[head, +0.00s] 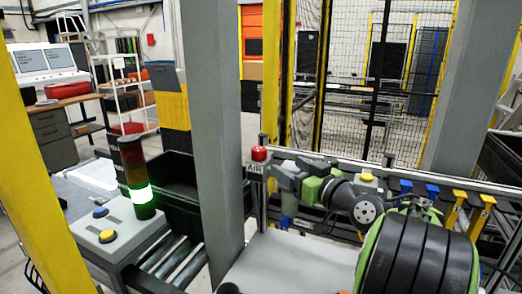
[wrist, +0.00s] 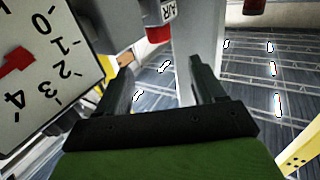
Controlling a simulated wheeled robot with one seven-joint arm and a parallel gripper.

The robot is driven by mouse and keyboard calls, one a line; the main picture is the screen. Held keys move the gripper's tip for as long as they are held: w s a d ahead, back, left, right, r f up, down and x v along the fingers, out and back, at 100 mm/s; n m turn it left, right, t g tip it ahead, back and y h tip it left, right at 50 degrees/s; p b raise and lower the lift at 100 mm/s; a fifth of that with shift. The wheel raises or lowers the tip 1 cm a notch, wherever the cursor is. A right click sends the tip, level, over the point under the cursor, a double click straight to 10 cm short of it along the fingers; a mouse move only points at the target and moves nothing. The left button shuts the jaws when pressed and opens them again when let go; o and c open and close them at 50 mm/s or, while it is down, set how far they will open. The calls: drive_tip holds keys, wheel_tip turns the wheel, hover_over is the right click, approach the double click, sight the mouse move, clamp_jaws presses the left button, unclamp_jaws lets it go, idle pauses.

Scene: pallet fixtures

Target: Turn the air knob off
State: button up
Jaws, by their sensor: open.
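The red air knob (head: 258,153) sits on top of a grey box with an AIR label (head: 255,169), at the post by the rail in the head view. In the wrist view the red knob (wrist: 158,34) hangs below the upside-down AIR label (wrist: 168,12), beyond the fingers and between them across the picture. My gripper (head: 279,180) is just right of the box in the head view. In the wrist view my gripper (wrist: 160,77) has its two dark fingers apart, with nothing between them. Contact with the knob is not visible.
A white numbered dial (wrist: 45,75) with a red pointer fills the left of the wrist view. A grey column (head: 217,120) stands left of the knob in the head view. A lit signal tower (head: 140,190) and a button panel (head: 115,228) are farther left.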

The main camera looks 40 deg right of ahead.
sight(263, 152)
drive_tip(key=w+p, duration=0.2)
drive_tip(key=w, duration=1)
drive_tip(key=shift+w, duration=0.1)
drive_tip(key=c, duration=1.1)
drive_tip(key=shift+o, duration=0.2)
